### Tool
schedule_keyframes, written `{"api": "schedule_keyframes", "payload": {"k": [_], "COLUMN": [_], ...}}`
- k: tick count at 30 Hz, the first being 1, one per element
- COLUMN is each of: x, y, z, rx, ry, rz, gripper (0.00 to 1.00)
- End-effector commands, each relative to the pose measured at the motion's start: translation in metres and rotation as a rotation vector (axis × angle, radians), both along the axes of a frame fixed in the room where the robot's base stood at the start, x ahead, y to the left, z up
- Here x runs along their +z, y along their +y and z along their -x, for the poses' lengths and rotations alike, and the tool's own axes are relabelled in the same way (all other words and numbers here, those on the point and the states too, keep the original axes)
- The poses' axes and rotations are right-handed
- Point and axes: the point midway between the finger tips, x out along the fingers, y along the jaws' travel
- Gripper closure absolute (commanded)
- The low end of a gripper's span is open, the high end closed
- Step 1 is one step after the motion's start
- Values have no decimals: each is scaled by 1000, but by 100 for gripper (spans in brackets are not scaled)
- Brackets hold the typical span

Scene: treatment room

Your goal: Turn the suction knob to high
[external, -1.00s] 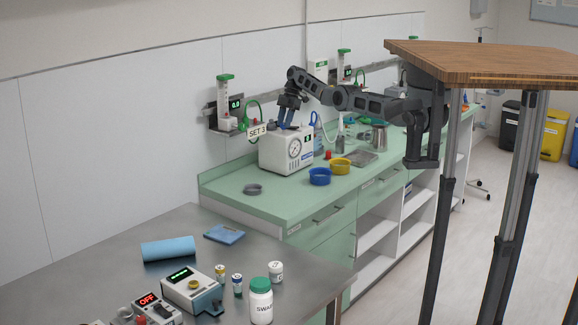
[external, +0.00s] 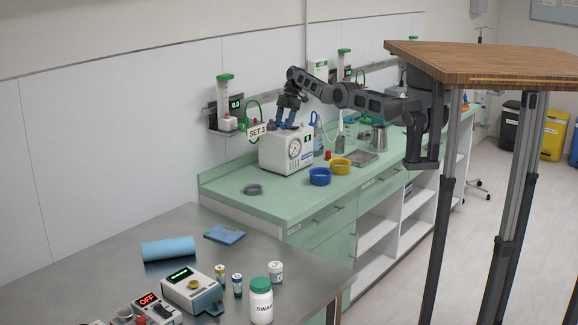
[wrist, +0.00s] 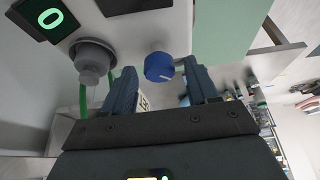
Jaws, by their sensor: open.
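A blue knob (wrist: 158,66) with a white mark shows on a white surface in the wrist view. My gripper (wrist: 160,76) is open, with one blue finger on each side of the knob and a visible gap to it. In the external view my gripper (external: 287,124) points down at the top of the unit. The knob's setting scale cannot be read.
A grey fitting (wrist: 92,60) and a green-lit display (wrist: 45,17) are left of the knob in the wrist view. On the counter (external: 225,182), a blue bowl (external: 320,177), a yellow bowl (external: 341,166) and a grey ring (external: 253,190) lie near the unit.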

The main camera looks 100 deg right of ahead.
Motion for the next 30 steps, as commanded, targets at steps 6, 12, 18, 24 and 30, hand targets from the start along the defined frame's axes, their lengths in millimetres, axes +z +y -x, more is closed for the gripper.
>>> {"api": "schedule_keyframes", "payload": {"k": [6, 12, 18, 24, 30], "x": [3, 24, 42, 61, 76], "y": [0, -1, -4, -12, -22], "z": [0, 0, 9, 36, 67], "rx": [-1, 0, -3, -3, -3], "ry": [-1, -1, -1, -1, 3], "rz": [2, 3, 2, 2, 4], "gripper": [41, 41, 41, 41, 41]}}
